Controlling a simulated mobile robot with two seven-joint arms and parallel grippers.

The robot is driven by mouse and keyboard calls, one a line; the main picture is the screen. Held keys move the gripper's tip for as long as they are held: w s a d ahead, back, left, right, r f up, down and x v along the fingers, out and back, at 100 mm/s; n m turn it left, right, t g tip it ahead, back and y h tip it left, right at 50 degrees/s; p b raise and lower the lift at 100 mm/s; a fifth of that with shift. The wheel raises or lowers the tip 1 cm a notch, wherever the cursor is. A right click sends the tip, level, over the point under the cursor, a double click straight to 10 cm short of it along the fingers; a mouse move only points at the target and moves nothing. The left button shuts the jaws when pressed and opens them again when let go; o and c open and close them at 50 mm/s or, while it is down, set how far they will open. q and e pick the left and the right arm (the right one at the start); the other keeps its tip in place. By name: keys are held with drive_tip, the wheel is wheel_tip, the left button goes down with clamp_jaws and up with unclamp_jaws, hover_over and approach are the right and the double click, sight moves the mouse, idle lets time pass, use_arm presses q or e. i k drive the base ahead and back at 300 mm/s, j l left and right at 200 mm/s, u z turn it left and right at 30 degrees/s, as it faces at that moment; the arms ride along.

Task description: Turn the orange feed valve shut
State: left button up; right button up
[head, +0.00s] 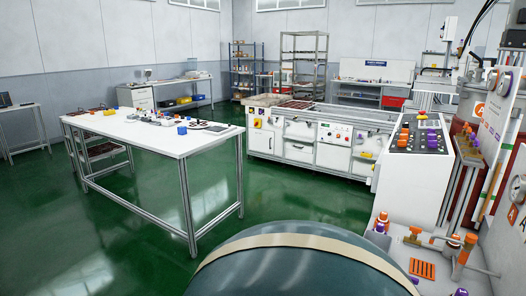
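Orange fittings sit at the lower right, on and above a pale bench. One is a small T-shaped orange handle (415,231) on a short stem. Beside it, to the right, is a larger orange pipe-like fitting (465,250). I cannot tell for certain which is the feed valve, nor whether it is open or shut. Neither of my grippers is in view.
A white control desk (412,190) with orange knobs stands behind the fittings. A white conveyor machine (320,145) is at centre, and a white table (150,132) with small parts at left. Green floor (285,190) between them is clear. A dark rounded surface fills the bottom centre.

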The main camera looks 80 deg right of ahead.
sight(415, 230)
drive_tip(key=u, duration=5.4)
drive_tip(key=j+u, duration=0.1)
drive_tip(key=u, duration=0.8)
drive_tip(key=i+j+u, duration=0.1)
drive_tip(key=u, duration=0.35)
drive_tip(key=j+u, duration=0.1)
drive_tip(key=u, duration=0.35)
drive_tip(key=i+u, duration=0.15)
drive_tip(key=u, duration=0.2)
drive_tip(key=i+u, duration=0.1)
drive_tip(key=u, duration=0.2)
drive_tip(key=k, duration=0.5)
